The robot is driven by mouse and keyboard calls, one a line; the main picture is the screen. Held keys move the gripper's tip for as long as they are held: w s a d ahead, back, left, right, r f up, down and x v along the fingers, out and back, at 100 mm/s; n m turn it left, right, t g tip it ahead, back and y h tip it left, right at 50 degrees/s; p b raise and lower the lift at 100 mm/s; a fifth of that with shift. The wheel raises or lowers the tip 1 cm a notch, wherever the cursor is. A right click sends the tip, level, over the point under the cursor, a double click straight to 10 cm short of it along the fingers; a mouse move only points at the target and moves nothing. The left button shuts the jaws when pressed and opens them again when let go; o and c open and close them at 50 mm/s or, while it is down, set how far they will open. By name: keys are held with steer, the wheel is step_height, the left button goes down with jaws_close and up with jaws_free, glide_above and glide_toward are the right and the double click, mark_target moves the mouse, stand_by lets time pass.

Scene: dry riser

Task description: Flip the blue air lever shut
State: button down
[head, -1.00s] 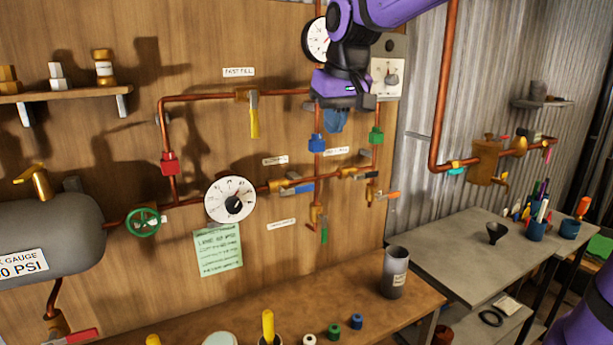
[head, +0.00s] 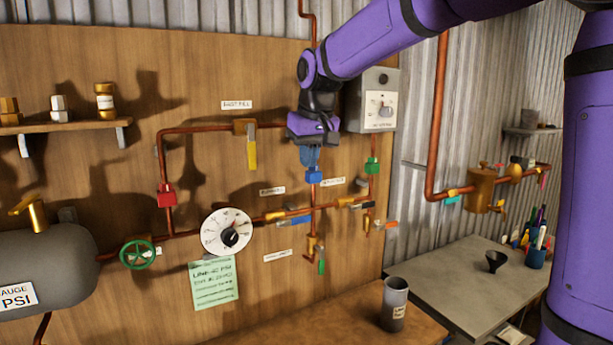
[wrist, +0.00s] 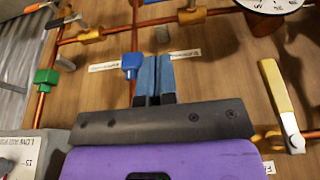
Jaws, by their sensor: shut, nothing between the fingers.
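A blue lever (head: 294,221) lies nearly along the horizontal copper pipe, right of the round dial, on a brass valve (head: 273,215). A bit of blue handle (wrist: 153,2) shows at the top edge of the wrist view. My gripper (head: 311,160) is shut and empty, pointing down in front of the board, above the lever. In the wrist view my blue fingertips (wrist: 153,62) are together, beside a blue block (wrist: 132,64) on the vertical pipe. I cannot tell whether they touch it.
A yellow lever (head: 251,153) hangs left of my gripper and a grey switch box (head: 380,100) is to its right. A green block (head: 372,167) and an orange lever (head: 390,224) are to the lower right. A grey cup (head: 395,303) stands on the bench below.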

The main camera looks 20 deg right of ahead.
glide_toward(293, 219)
steer(key=w+d+f, duration=0.2)
steer(key=w+f, duration=0.1)
steer(key=f, duration=0.2)
steer(key=shift+d+f, duration=0.1)
steer(key=shift+f, duration=0.85)
